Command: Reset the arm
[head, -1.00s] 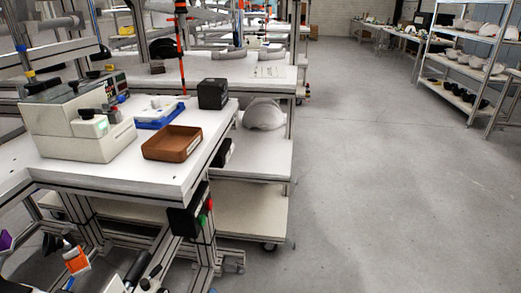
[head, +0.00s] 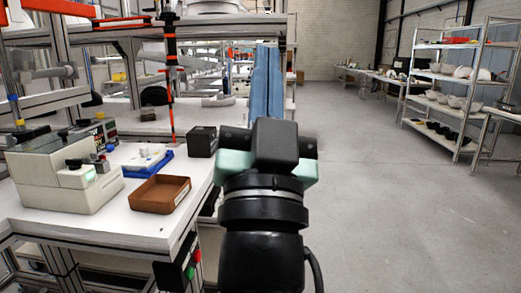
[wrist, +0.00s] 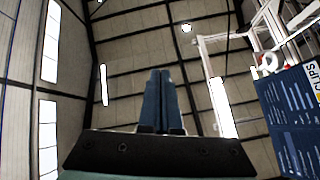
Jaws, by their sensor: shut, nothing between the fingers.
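My gripper (head: 268,50) stands upright in the middle of the head view, on my black arm, with its two long blue fingers pointing up. The fingers are side by side and closed, with nothing held between them. In the wrist view the gripper (wrist: 160,72) points towards the ceiling, its fingers together. It is apart from the workbench (head: 110,222) at the left and touches nothing that I can see. My arm hides part of the area behind the bench.
The bench holds a brown tray (head: 160,194), a blue holder (head: 147,160), a black box (head: 202,141) and a beige machine (head: 62,180). A metal rack (head: 440,85) with helmet shells stands at the far right. The floor (head: 400,220) at the right is clear.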

